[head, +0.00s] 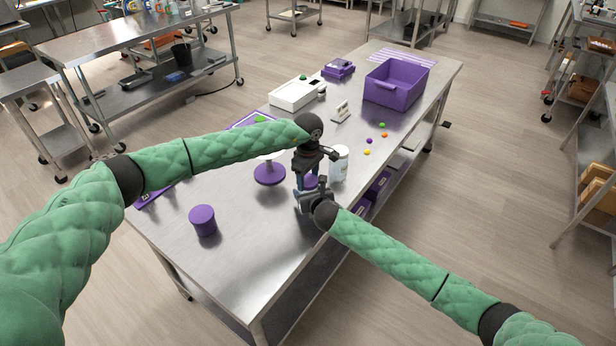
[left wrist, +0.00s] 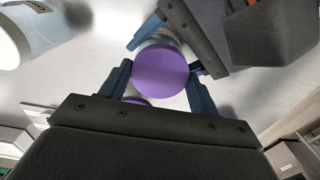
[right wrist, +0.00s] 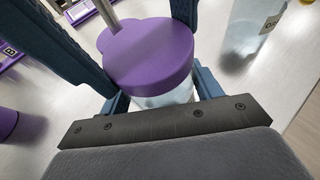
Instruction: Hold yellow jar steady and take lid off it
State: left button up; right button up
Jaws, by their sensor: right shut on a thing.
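The jar has a round purple lid (left wrist: 160,70), which also shows in the right wrist view (right wrist: 148,58). Below it is a clear, pale jar body (right wrist: 168,97); no yellow shows on it. My right gripper (right wrist: 160,92) is shut on the jar body just below the lid, and the jar stands upright at the table's near right edge. My left gripper (left wrist: 160,82) points down from above, one finger on each side of the lid. Its fingers are very close to the rim but do not visibly clamp it. In the head view, both grippers largely hide the jar.
A clear labelled container (head: 340,165) stands close to the right of the grippers. A purple round-based stand (head: 269,174) and a purple cylinder (head: 203,221) are to the left on the steel table (head: 235,265). Small coloured pieces and a purple bin (head: 393,98) are farther back.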

pick_arm(q)
jog(key=shift+c, duration=0.7)
jog(key=shift+n, duration=1.7)
pick_arm(e)
jog(key=shift+s+a, duration=0.1)
pick_arm(q)
jog(key=shift+w, duration=0.1)
jog(key=o, duration=1)
jog(key=shift+o, duration=0.4)
jog(key=shift+r, duration=0.1)
